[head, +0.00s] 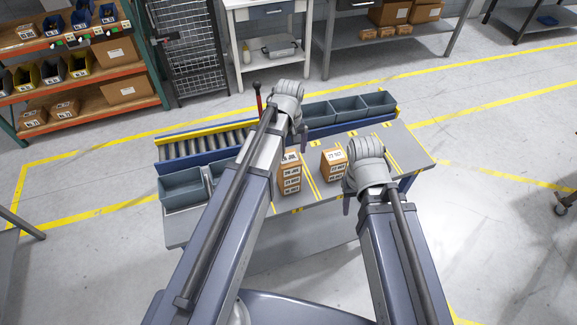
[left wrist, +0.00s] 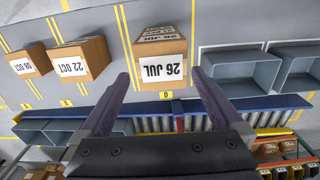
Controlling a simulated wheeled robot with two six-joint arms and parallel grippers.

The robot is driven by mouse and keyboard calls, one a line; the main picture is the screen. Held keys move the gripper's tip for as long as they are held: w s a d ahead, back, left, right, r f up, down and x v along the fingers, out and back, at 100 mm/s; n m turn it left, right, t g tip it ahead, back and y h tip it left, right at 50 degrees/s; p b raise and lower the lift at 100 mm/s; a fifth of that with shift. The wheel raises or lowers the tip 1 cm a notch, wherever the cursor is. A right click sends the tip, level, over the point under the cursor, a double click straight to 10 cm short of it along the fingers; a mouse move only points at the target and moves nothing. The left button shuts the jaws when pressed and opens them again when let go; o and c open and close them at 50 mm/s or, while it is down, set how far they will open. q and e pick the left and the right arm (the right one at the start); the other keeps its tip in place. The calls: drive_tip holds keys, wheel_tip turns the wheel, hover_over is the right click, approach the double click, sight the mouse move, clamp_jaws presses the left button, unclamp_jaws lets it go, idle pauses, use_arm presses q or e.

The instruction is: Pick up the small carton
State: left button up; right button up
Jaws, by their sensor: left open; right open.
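Brown cartons with white date labels stand on the grey table: a left group (head: 290,180) and a right group (head: 333,163) in the head view. In the left wrist view a carton marked 26 JUL (left wrist: 163,71) lies ahead, between the lines of my left gripper's fingers (left wrist: 160,76). Cartons marked 22 OCT (left wrist: 82,62) and another date (left wrist: 30,63) are to its left. My left gripper (head: 303,138) is open and empty near the left group. My right gripper (head: 346,205), mostly hidden by its arm, is open near the table's front edge.
A roller conveyor (head: 205,146) with blue rails runs along the table's back. The table's right end (head: 408,150) is clear.

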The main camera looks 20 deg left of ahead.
sight(288, 158)
use_arm(q)
drive_tip(key=shift+s+f+b, duration=0.2)
drive_tip(key=shift+f+b, duration=2.45)
drive_tip(key=shift+r, duration=0.1)
drive_tip(key=c, duration=1.4)
drive_tip(key=shift+c, duration=0.2)
wheel_tip(288, 158, up, 10)
drive_tip(key=p, duration=1)
